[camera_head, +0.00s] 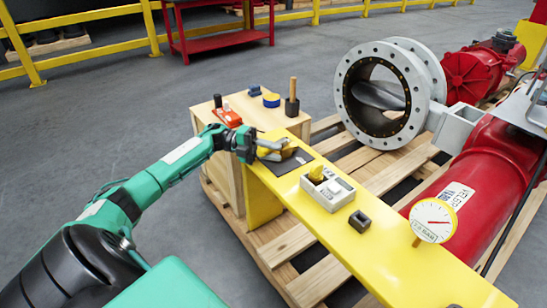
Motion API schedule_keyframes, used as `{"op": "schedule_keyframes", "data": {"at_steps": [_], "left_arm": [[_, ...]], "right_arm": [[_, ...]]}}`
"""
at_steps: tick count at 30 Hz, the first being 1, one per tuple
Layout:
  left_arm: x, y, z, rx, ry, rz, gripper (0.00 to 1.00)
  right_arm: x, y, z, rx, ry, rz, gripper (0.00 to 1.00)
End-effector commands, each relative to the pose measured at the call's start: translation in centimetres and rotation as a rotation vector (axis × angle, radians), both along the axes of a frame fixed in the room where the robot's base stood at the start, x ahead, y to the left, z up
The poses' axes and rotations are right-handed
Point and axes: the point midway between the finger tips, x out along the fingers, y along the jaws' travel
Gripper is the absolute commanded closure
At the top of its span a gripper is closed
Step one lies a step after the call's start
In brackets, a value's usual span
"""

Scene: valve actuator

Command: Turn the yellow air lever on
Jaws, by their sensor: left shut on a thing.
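My left arm comes in from the left, and its gripper (278,151) is low over a dark plate (291,166) on the yellow bench. The gripper is shut on a small yellow part, which looks like the yellow air lever (264,151); the fingers hide much of it, so its exact angle cannot be told. A brownish fitting shows beside the fingertips. A grey box (340,201) with a yellow piece (316,173) and a light block stands just right of the gripper. My right gripper is not in view.
A small dark square block (360,221) and a round gauge (433,220) are farther along the yellow bench (395,262). A wooden crate (195,112) behind my gripper bears a red tool, tape and a wooden-handled tool. A large flanged valve (385,95) and red cylinder (485,190) stand right.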

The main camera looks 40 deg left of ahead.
Motion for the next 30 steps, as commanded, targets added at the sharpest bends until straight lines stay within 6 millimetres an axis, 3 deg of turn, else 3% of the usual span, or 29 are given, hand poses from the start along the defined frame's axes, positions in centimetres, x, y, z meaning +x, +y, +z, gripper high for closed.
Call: {"op": "schedule_keyframes", "data": {"at_steps": [30], "left_arm": [[-0.04,0.76,0.01,0.000,0.001,-0.106,1.00]], "right_arm": [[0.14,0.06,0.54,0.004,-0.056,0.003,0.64]]}}
